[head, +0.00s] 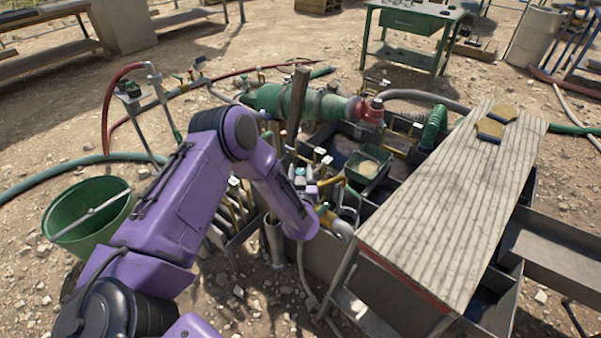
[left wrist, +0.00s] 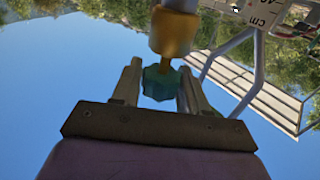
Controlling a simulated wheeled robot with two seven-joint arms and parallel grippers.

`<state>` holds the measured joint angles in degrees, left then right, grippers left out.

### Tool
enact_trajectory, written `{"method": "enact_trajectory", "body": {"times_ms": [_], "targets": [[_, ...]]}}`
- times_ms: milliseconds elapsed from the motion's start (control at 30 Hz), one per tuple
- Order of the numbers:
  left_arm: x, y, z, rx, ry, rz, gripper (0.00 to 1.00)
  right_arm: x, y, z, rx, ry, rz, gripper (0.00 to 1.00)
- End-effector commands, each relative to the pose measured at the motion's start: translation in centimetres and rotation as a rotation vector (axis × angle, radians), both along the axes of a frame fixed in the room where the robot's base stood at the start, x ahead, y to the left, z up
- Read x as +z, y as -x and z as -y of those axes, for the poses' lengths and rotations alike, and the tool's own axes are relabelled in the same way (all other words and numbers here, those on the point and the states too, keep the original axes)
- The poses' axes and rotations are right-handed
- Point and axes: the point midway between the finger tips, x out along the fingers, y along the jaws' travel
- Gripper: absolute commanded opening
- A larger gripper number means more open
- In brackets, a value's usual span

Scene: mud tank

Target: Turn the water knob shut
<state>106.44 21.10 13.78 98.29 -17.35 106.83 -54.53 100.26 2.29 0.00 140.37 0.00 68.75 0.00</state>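The water knob (left wrist: 161,82) is a teal, faceted knob on a brass-coloured valve body (left wrist: 172,33). In the head view my purple left arm reaches to the pipework at the near end of the tank, where a yellow fitting (head: 326,215) shows just past my wrist. The fingers and the knob are hard to make out there. My right gripper is in neither view.
A slatted board (head: 450,200) covers the tank's right side. A green pump with a red fitting (head: 371,112) lies behind. A green bucket (head: 88,215) stands at the left. Hoses run over the stony ground, and a green table (head: 410,22) stands at the back.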

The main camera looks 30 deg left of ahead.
Motion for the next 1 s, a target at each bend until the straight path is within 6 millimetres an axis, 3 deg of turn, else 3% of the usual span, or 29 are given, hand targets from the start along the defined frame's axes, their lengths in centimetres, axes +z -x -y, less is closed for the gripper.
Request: {"method": "enact_trajectory", "body": {"times_ms": [467, 1000], "targets": [[0.08, 0.03, 0.02, -0.067, -0.001, -0.001, 0.14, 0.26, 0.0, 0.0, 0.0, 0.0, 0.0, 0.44], [-0.19, 0.03, 0.06, -0.518, -0.003, -0.003, 0.14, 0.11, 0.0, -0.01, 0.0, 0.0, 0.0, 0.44]]}}
